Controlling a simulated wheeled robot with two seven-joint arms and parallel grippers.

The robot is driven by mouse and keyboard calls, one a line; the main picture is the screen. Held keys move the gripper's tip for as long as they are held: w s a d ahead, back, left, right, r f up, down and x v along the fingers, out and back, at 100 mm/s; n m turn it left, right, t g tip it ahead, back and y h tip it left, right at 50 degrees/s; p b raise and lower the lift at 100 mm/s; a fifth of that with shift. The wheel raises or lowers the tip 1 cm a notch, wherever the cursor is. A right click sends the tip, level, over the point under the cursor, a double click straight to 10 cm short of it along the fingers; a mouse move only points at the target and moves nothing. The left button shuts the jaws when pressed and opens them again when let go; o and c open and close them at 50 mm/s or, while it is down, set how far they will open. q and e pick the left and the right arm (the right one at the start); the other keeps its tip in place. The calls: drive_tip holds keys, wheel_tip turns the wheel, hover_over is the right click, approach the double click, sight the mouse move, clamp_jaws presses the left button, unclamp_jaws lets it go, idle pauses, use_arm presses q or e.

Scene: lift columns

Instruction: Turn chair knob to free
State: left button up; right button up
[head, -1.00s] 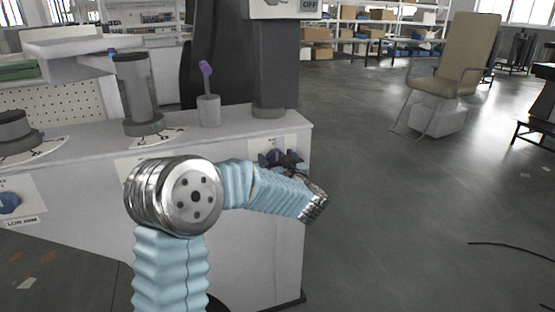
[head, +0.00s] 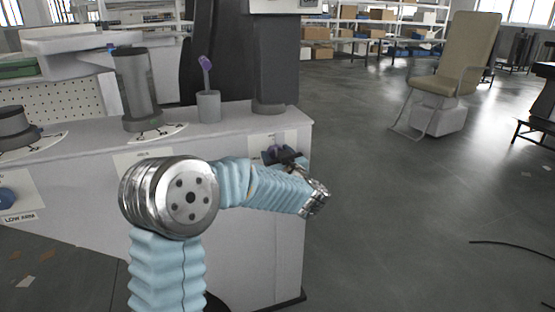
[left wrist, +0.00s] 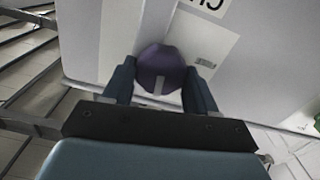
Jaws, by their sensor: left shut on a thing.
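The chair knob is a round dark purple knob (left wrist: 160,70) with a pale pointer mark, on a white label plate of the cabinet front. In the left wrist view my left gripper (left wrist: 160,88) has one finger on each side of the knob and is shut on it. The pale mark points toward the gripper's palm in that view. In the head view the left gripper (head: 285,158) is at the right end of the cabinet front and hides most of the knob. My right gripper is in neither current view.
The grey cabinet (head: 240,240) carries columns and a small cup-like post with a purple-tipped lever (head: 206,72). A blue knob (head: 7,198) sits at left above a LOW ARM label. A beige chair (head: 455,65) stands at the back right. Open floor lies right of the cabinet.

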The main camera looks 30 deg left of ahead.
use_arm(q)
drive_tip(key=n+b, duration=0.3)
drive_tip(key=n, duration=0.1)
drive_tip(key=n+b, duration=0.2)
drive_tip(key=shift+s+a+f+b, duration=0.1)
drive_tip(key=shift+s+f+b, duration=0.05)
drive_tip(key=shift+f+b, duration=0.2)
drive_tip(key=shift+n+b, duration=4.25)
drive_tip(key=shift+n, duration=0.85)
use_arm(e)
wheel_tip(320, 180, down, 14)
drive_tip(key=d, duration=0.1)
drive_tip(key=shift+w+f, duration=0.25)
drive_tip(key=shift+w, duration=0.05)
use_arm(q)
drive_tip(key=o, duration=1)
drive_tip(key=v, duration=1.3)
drive_tip(key=shift+s+d, duration=0.2)
drive_tip(key=shift+s, duration=0.15)
use_arm(e)
drive_tip(key=shift+r, duration=0.15)
